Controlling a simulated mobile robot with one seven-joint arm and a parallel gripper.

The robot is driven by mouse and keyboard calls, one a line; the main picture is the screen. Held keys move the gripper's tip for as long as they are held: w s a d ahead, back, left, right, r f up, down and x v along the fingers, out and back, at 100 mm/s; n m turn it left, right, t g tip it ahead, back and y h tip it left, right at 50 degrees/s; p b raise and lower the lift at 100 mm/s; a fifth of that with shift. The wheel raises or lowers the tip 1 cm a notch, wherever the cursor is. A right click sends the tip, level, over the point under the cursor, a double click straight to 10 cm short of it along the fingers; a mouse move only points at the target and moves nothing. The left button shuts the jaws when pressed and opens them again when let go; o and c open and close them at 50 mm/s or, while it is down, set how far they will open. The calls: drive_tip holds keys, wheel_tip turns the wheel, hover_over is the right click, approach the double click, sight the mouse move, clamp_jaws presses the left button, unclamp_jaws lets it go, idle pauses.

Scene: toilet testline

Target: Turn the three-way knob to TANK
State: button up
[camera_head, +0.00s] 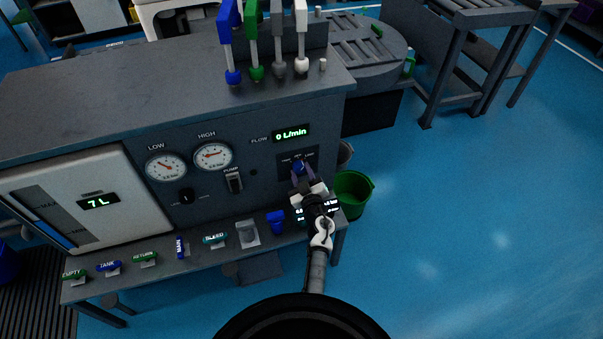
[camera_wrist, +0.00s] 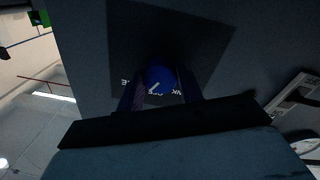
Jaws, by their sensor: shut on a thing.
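The three-way knob (camera_head: 298,168) is blue and sits on a dark plate (camera_head: 312,158) at the right of the grey panel, under the flow display. In the wrist view the round blue knob (camera_wrist: 160,78) has a white pointer mark, and parts of white lettering show on either side of it. The labels are partly hidden and appear turned, so I cannot read the full words. My gripper (camera_head: 303,176) is at the knob, with its two dark fingers on either side of it, shut on it. The fingers also show in the wrist view (camera_wrist: 160,92).
Two round gauges (camera_head: 213,155), a pump switch (camera_head: 234,182) and a 7 L display (camera_head: 98,202) are on the panel. Several labelled valve handles (camera_head: 147,260) line the ledge below. A green bucket (camera_head: 352,192) stands right of my gripper. The blue floor at right is open.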

drive_tip(key=n, duration=0.4)
drive_tip(key=shift+d+n, duration=0.1)
drive_tip(key=shift+n, duration=0.3)
drive_tip(key=n+b, duration=0.1)
drive_tip(key=n, duration=0.2)
drive_tip(key=shift+n+y, duration=0.3)
drive_tip(key=shift+n, duration=0.1)
drive_tip(key=n+b, duration=0.1)
drive_tip(key=n, duration=0.3)
drive_tip(key=shift+d, duration=0.1)
drive_tip(key=shift+r+n+b, duration=0.1)
drive_tip(key=shift+n+b, duration=0.2)
drive_tip(key=shift+n, duration=1.6)
drive_tip(key=shift+y, duration=0.3)
drive_tip(key=o, duration=1)
